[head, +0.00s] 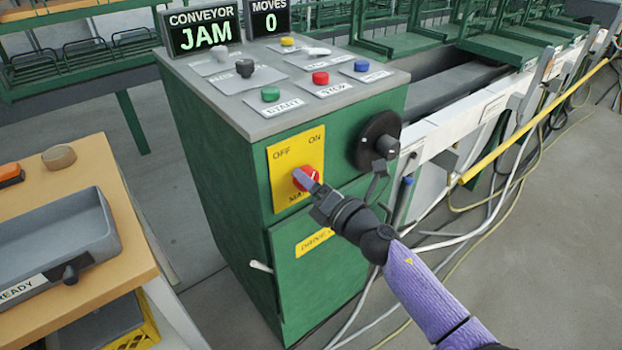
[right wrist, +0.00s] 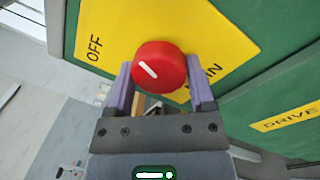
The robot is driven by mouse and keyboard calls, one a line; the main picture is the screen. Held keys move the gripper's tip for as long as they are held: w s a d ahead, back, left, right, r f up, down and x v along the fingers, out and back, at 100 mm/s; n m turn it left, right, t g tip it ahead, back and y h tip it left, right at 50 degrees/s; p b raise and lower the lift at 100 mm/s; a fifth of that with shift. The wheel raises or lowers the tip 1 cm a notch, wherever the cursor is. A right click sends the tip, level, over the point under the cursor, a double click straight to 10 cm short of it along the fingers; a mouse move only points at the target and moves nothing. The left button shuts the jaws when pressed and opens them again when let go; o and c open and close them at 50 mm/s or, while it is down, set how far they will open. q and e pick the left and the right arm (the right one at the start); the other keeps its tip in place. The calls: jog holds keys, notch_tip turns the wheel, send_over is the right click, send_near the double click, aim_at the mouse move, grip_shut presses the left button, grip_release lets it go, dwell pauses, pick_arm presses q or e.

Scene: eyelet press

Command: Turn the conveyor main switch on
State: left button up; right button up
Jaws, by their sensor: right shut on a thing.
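The main switch is a round red knob (head: 309,176) on a yellow plate (head: 284,160) on the green cabinet's front. The plate is lettered OFF at upper left, ON at upper right and MAIN below. My right gripper (head: 305,180) is at the knob, its fingers partly hiding it. In the right wrist view the red knob (right wrist: 172,60) sits between the two purple fingers (right wrist: 159,72), which are shut on it. The knob's white mark slants, one end toward the OFF side; ON is out of that view. My left gripper is not in view.
The cabinet top (head: 265,125) carries colored buttons and a dark knob. Its display (head: 204,30) reads CONVEYOR JAM. A black round crank (head: 378,141) juts out right of the plate. A wooden table (head: 120,215) with a gray tray (head: 105,248) stands at left. Cables lie on the floor at right.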

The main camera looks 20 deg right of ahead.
jog(key=shift+m+p, duration=0.4)
jog(key=shift+m, duration=1.2)
jog(key=o, duration=1.2)
jog(key=shift+s, duration=0.1)
